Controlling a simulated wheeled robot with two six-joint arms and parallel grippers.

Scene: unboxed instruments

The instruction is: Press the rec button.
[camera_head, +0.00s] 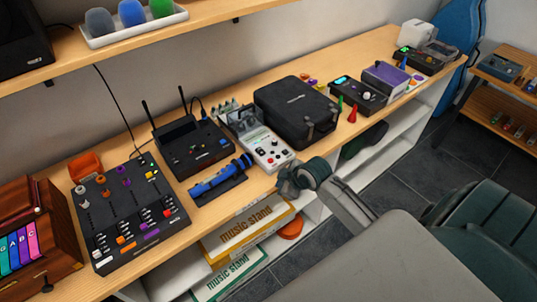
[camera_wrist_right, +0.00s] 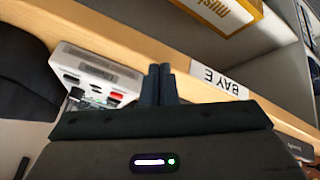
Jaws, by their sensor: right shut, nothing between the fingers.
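A white and grey device (camera_head: 265,148) with a clear upright part at its back lies on the wooden shelf. It has a dark knob and small red and dark buttons on its front half. In the right wrist view the same device (camera_wrist_right: 92,72) is at the left, with a red button (camera_wrist_right: 116,96) near its edge. I cannot read which button is labelled rec. My right gripper (camera_head: 284,184) is at the shelf's front edge, just in front of the device. In the wrist view its fingers (camera_wrist_right: 158,80) are together and empty, apart from the device. My left gripper is not in view.
A blue cylinder on a dark stand (camera_head: 218,181), a black box with antennas (camera_head: 190,145) and a mixer (camera_head: 125,212) are to the left. A black case (camera_head: 297,108) stands behind to the right. Music stand boxes (camera_head: 250,232) lie on the shelf below.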

